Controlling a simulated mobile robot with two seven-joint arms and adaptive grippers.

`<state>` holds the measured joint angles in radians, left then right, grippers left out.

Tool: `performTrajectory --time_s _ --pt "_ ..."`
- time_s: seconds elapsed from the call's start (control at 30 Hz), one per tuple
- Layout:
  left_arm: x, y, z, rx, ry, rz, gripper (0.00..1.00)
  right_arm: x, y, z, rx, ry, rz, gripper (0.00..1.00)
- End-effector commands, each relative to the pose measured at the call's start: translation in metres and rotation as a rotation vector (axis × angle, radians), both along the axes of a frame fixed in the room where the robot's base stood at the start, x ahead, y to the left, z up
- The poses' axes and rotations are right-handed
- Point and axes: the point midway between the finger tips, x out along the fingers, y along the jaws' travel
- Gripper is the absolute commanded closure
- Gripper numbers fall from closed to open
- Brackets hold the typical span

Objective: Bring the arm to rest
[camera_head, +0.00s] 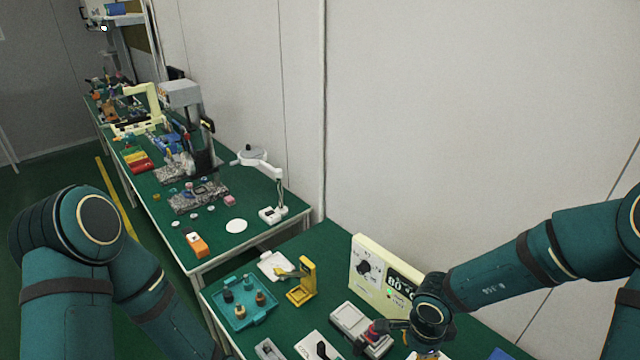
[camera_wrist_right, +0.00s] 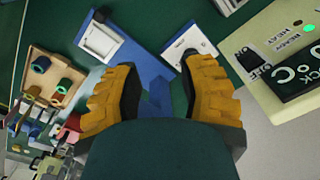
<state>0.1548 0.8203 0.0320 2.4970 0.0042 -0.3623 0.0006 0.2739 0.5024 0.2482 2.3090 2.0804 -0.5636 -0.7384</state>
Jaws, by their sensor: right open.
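My right arm (camera_head: 515,277) reaches in from the right edge of the head view, bent down at the wrist over the front green bench. My right gripper (camera_wrist_right: 157,78) shows in the right wrist view with its two yellow-orange fingers spread wide and nothing held between them. A blue plate (camera_wrist_right: 150,55) with white fittings lies beyond the fingertips, apart from them as far as I can tell. In the head view the fingers are mostly cut off by the bottom edge. My left arm (camera_head: 70,240) is folded at the left; its gripper is out of frame.
A cream control panel (camera_head: 367,268) stands close beside my right wrist. A grey-white device (camera_head: 352,318), a yellow stand (camera_head: 303,282) and a teal tray (camera_head: 235,318) with small bottles are on the bench. A wooden tray (camera_wrist_right: 72,70) holds coloured cylinders. Another cluttered bench extends behind.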

Motion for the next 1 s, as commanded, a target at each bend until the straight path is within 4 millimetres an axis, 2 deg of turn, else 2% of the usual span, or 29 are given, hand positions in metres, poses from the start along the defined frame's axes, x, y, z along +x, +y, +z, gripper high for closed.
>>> performTrajectory --time_s 0.03,0.23,0.43,0.57,0.73,1.0 --pt "0.000 0.000 -0.006 0.000 0.000 0.000 0.53 -0.001 -0.001 -0.013 -0.015 -0.008 0.042 0.60" --pt "0.000 -0.001 -0.020 0.002 0.002 0.000 0.53 0.005 -0.003 -0.044 -0.071 -0.073 0.213 0.60" --pt "-0.001 -0.002 -0.037 0.003 0.006 -0.003 0.53 0.008 0.006 -0.083 -0.095 -0.155 0.449 0.60" --pt "-0.002 -0.002 -0.049 0.005 0.009 -0.004 0.53 0.007 0.020 -0.108 -0.083 -0.209 0.622 0.60" --pt "-0.003 -0.003 -0.065 0.007 0.011 -0.006 0.53 -0.003 0.045 -0.140 -0.031 -0.268 0.854 0.60" --pt "-0.004 -0.004 -0.085 0.009 0.015 -0.009 0.53 -0.038 0.085 -0.180 0.102 -0.323 1.181 0.60"
